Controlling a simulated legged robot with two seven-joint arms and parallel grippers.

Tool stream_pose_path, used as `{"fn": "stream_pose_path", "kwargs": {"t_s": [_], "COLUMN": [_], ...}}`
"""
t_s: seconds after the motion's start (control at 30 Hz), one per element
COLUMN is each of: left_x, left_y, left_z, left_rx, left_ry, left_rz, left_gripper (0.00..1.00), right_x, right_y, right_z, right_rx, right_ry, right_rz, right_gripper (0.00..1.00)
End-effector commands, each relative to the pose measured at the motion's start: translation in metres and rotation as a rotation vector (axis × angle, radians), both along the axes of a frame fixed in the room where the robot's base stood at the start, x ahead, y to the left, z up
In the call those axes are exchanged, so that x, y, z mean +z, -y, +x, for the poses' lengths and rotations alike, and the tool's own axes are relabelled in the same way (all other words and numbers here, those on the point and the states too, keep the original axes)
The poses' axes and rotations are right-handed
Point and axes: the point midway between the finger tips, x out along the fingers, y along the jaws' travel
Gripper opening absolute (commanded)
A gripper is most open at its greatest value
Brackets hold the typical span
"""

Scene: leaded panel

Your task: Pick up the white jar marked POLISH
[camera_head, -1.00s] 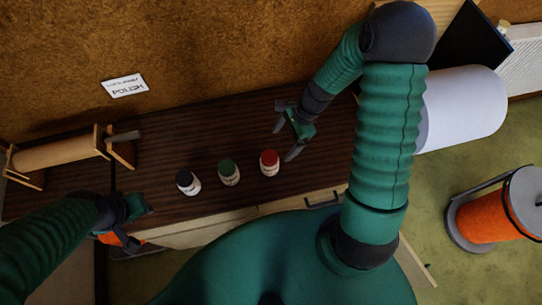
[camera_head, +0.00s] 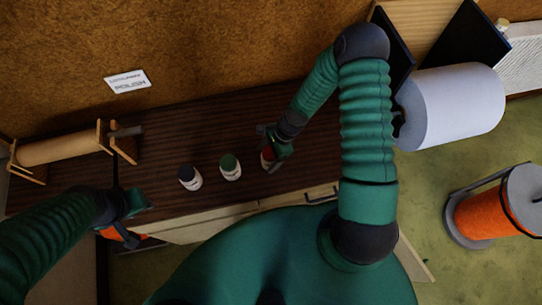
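Three small white jars stand in a row on the dark wooden top: one with a black lid (camera_head: 190,178), one with a green lid (camera_head: 230,168), one with a red lid (camera_head: 267,155). Their labels are too small to read, so I cannot tell which is marked POLISH. My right gripper (camera_head: 270,150) is at the red-lidded jar and partly hides it; whether its fingers are closed on the jar is not clear. My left gripper (camera_head: 136,209) is near the front left edge, apart from the jars; its fingers are unclear.
A wall card (camera_head: 127,81) reads POLISH on its lower line. A wooden roll holder (camera_head: 58,149) stands at the left of the dark top (camera_head: 180,120). A large white roll (camera_head: 450,107) and an orange spool (camera_head: 487,213) are at right. The top behind the jars is clear.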

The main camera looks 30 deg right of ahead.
Motion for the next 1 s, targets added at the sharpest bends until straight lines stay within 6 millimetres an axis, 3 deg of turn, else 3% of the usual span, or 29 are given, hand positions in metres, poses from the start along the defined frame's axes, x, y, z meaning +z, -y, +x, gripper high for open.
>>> {"fn": "stream_pose_path", "kwargs": {"t_s": [0.07,0.53,0.83,1.0], "left_x": [0.000,0.000,0.000,-0.003], "left_y": [0.000,0.000,0.000,0.000], "left_z": [0.000,0.000,0.000,0.000], "left_rx": [0.000,0.000,0.000,0.000], "left_ry": [0.000,0.000,0.000,0.000], "left_rz": [0.000,0.000,0.000,0.000], "left_gripper": [0.36,0.36,0.36,0.36], "right_x": [0.000,0.000,0.003,0.015], "right_y": [0.000,0.001,0.001,0.001], "right_z": [0.000,0.000,0.000,0.001], "right_rx": [0.000,0.001,0.001,0.001], "right_ry": [0.000,0.001,0.001,0.004], "right_rz": [0.000,0.001,0.001,0.000], "right_gripper": [0.66,0.04,0.03,0.03]}}
